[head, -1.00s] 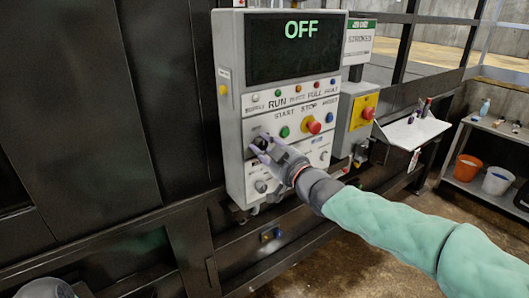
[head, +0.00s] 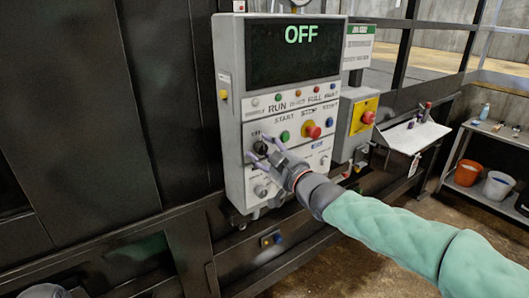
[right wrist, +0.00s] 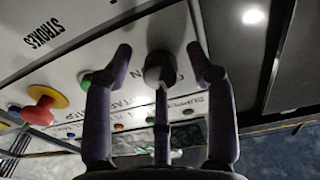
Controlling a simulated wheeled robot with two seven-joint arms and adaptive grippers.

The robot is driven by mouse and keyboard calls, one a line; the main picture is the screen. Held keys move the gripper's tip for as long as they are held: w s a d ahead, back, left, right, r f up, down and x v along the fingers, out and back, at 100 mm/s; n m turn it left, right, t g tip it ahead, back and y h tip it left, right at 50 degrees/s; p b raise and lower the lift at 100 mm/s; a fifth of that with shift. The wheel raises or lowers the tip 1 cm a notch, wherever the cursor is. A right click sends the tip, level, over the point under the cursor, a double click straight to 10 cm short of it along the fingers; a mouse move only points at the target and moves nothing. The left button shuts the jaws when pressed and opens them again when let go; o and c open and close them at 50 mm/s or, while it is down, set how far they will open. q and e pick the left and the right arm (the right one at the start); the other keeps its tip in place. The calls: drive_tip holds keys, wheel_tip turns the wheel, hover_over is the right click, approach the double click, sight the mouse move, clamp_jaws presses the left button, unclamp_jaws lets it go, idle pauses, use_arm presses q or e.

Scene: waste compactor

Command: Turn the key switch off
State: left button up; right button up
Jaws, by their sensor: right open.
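The key switch (head: 261,148) is a dark knob on the lower left of the grey control panel (head: 236,135). In the right wrist view, the key switch (right wrist: 160,68) shows as a dark round knob between my fingertips, with a gap on each side. My right gripper (head: 257,146) is open in front of the panel, its fingers on either side of the knob; the right wrist view shows the open right gripper (right wrist: 159,52) too. The panel's display (head: 292,50) reads OFF in green.
A red stop button (head: 313,131), a green button (head: 285,136) and a blue button (head: 329,122) sit just above my right gripper. A yellow-backed emergency button (head: 368,117) is on the box to the right. Dark metal walls fill the left.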

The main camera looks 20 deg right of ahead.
drive_tip(key=shift+s, duration=0.1)
drive_tip(key=v, duration=1.1)
drive_tip(key=shift+s+d, duration=0.15)
drive_tip(key=shift+s, duration=0.2)
